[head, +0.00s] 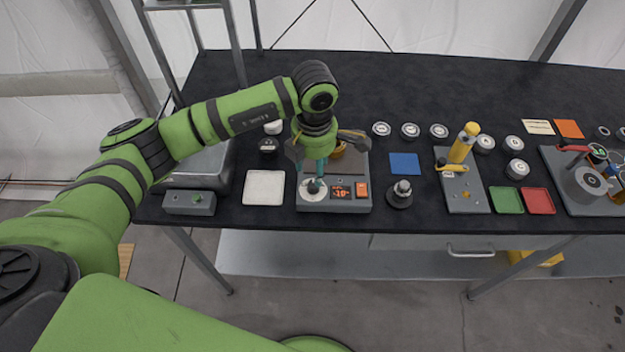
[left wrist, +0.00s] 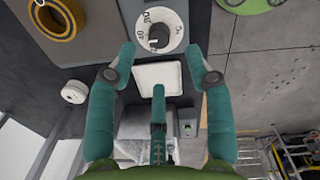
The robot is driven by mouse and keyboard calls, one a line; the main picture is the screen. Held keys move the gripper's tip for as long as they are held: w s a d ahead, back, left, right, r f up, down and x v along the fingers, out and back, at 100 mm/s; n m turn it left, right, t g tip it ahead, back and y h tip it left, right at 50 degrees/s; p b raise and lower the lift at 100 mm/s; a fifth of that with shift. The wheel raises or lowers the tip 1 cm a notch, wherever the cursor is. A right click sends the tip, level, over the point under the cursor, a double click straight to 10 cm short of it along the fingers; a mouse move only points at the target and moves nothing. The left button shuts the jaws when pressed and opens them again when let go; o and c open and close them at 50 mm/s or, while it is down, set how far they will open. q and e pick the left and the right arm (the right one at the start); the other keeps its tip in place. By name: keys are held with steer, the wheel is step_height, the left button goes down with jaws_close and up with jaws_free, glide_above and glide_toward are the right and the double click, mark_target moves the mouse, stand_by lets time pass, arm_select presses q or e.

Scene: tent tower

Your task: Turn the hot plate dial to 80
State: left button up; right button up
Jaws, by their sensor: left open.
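The hot plate (head: 362,205) is a grey box near the table's front edge, with a red-lit display (head: 342,191) that I cannot read surely. Its dial (head: 313,190) is a white disc with a dark knob at the front left. In the left wrist view the dial (left wrist: 158,32) shows numbers, among them 80 and 40; its setting is unclear. My left gripper (head: 318,166) is above the hot plate, fingers spread and empty. In the left wrist view the gripper (left wrist: 160,68) has its teal fingers apart, with the dial beyond the tips. My right gripper is not in view.
A white square tray (head: 264,188) lies left of the hot plate, by a grey device (head: 190,202). A dark round stand (head: 400,195) and a blue square (head: 405,163) are to the right. The back of the black table (head: 420,85) is clear.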

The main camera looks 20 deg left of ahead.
mark_target(313, 184)
arm_select(q)
steer(key=shift+a+f, duration=0.25)
steer(key=shift+f, duration=0.05)
step_height(313, 184, down, 6)
steer(key=p, duration=0.3)
steer(key=shift+r, duration=0.2)
steer(key=shift+w+f, duration=0.1)
steer(key=shift+f, duration=0.3)
jaws_close()
